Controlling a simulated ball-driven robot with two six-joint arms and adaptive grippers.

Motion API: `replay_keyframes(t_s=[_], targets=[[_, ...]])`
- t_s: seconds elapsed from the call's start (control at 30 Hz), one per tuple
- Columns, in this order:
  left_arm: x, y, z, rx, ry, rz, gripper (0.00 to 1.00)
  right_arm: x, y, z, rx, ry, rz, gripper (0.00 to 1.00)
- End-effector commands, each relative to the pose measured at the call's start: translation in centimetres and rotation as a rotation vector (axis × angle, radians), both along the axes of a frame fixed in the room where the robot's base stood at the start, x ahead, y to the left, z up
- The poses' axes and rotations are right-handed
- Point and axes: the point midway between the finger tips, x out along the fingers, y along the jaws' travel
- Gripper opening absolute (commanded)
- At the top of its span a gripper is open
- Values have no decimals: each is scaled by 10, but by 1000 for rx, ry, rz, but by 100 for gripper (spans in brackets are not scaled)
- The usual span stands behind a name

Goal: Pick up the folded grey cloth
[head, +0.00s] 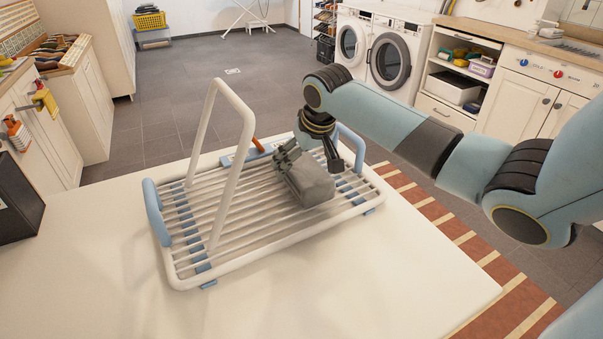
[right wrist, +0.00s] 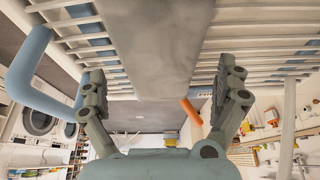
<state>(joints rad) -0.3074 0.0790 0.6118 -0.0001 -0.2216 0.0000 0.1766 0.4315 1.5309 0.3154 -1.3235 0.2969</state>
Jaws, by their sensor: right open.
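The folded grey cloth (head: 312,187) lies on the white drying rack (head: 192,270), towards its right end. My right gripper (head: 312,157) is at the cloth's far end, with its fingers apart. In the right wrist view, the cloth (right wrist: 160,45) fills the top middle, between the two open fingers of the gripper (right wrist: 163,82). I see a gap beside the cloth on the right; contact with the left finger cannot be told. My left gripper is not in view.
The rack has a tall white loop and blue ends, and stands on a white table (head: 350,285). An orange stick-like thing (head: 259,145) is at the rack's far edge, behind the cloth. The table is clear in front. Washing machines (head: 391,62) stand far behind.

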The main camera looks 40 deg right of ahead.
Motion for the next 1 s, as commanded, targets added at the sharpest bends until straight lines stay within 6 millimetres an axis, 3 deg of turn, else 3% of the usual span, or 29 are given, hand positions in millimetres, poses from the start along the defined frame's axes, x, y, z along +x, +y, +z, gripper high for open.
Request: replay_keyframes(t_s=[0.2,0.47,0.87,1.0], targets=[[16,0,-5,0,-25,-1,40,11,-3,-30,2,1,-1,100],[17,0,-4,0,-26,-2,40,12,-4,-32,0,0,0,100],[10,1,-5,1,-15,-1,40,12,-4,-32,0,0,0,49],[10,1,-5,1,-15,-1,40,12,-4,-32,0,0,0,46]])
